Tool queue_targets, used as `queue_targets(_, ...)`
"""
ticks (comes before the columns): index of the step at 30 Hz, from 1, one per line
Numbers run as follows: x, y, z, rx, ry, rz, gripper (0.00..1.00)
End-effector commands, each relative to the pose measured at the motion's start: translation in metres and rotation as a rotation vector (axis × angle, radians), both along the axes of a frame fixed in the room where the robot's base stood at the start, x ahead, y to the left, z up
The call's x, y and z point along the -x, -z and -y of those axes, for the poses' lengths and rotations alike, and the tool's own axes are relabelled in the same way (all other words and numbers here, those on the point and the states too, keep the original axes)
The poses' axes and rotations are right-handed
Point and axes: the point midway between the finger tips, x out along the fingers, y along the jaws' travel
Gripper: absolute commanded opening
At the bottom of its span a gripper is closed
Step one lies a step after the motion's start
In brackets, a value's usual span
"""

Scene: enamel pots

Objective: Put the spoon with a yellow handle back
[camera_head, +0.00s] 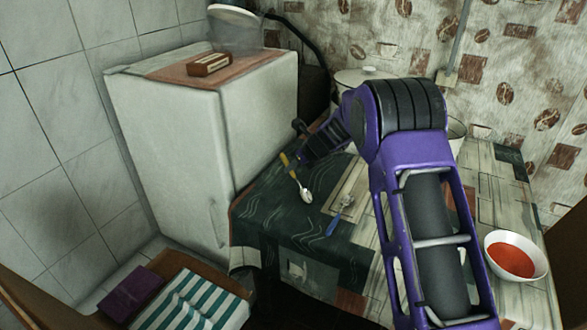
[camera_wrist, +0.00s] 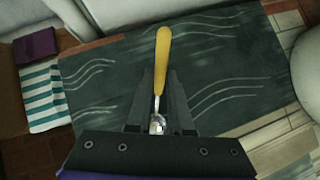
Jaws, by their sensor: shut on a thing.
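The spoon with a yellow handle (camera_head: 305,194) shows in the head view near the table's left edge, its metal bowl toward the front. In the wrist view its yellow handle (camera_wrist: 163,50) points away from my gripper (camera_wrist: 161,78), past the fingertips. The thin metal neck lies between the two dark fingers, and the bowl is close to the palm. My gripper (camera_head: 293,161) is shut on the spoon. I cannot tell how far the spoon is above the dark patterned tablecloth (camera_head: 275,225).
A blue-handled utensil (camera_head: 335,222) lies to the spoon's right. A white bowl of red food (camera_head: 515,262) stands at the table's right. A lidded white pot (camera_head: 362,76) is behind my arm. A white fridge (camera_head: 180,140) borders the table's left. The tablecloth's front left is clear.

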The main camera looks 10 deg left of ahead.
Motion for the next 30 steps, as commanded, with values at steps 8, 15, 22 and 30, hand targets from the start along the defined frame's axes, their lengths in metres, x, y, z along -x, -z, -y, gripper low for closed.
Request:
queue_targets(8, 0.0, 0.002, 0.0, -0.001, 0.0, 0.001, 0.0)
queue_targets(15, 0.0, 0.001, 0.0, -0.001, 0.0, 0.001, 0.49)
queue_targets(22, 0.0, 0.001, 0.0, 0.0, -0.001, 0.001, 0.49)
queue_targets(30, 0.011, -0.027, 0.013, -0.002, 0.002, 0.003, 0.49)
